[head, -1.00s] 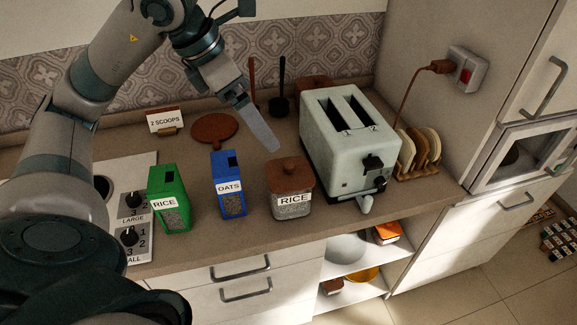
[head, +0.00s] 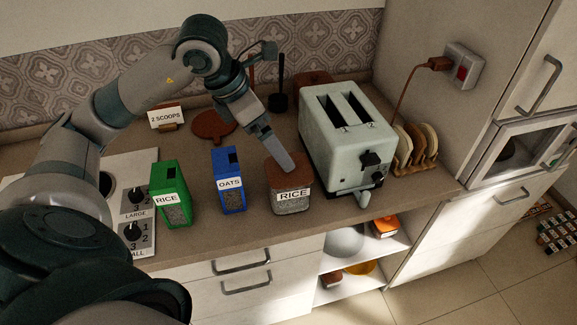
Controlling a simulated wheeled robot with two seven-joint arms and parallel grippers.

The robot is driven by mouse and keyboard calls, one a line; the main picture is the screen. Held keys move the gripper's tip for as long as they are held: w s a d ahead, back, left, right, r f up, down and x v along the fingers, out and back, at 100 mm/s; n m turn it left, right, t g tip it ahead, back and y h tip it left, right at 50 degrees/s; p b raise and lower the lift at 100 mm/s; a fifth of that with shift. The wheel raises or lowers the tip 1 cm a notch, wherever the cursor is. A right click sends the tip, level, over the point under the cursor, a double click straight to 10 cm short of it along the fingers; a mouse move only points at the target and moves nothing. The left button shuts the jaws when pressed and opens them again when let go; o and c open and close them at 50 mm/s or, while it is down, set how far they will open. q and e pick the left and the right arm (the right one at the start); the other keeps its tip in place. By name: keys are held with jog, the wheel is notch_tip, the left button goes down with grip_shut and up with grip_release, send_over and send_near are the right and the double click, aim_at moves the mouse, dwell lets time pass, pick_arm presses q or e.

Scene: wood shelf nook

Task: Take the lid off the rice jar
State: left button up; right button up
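The rice jar (head: 291,204) is a clear jar with a "RICE" label, standing on the counter left of the toaster. Its brown lid (head: 279,176) is on top. My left gripper (head: 286,162) comes down from the upper left with its fingertips at the lid's top. The fingers are seen edge-on and hide the lid's middle and knob, so I cannot tell whether they are open, or whether they touch the lid. My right gripper is not in view.
A pale toaster (head: 345,150) stands close right of the jar. A blue oats box (head: 230,190) and a green rice box (head: 170,190) stand to its left.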

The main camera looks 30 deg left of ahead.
aim_at(281, 172)
pick_arm(q)
jog(key=shift+p+x, duration=0.45)
jog(key=shift+x, duration=1.7)
jog(key=shift+w+d+f+p, duration=0.2)
jog(key=shift+f+p, duration=0.15)
jog(key=shift+p, duration=0.2)
jog(key=p+x, duration=0.2)
jog(key=x, duration=0.1)
jog(key=shift+w+d+f, duration=0.2)
jog(key=shift+w+f, duration=0.15)
jog(key=shift+f, duration=0.2)
jog(key=shift+c, duration=0.6)
jog(key=c, duration=0.7)
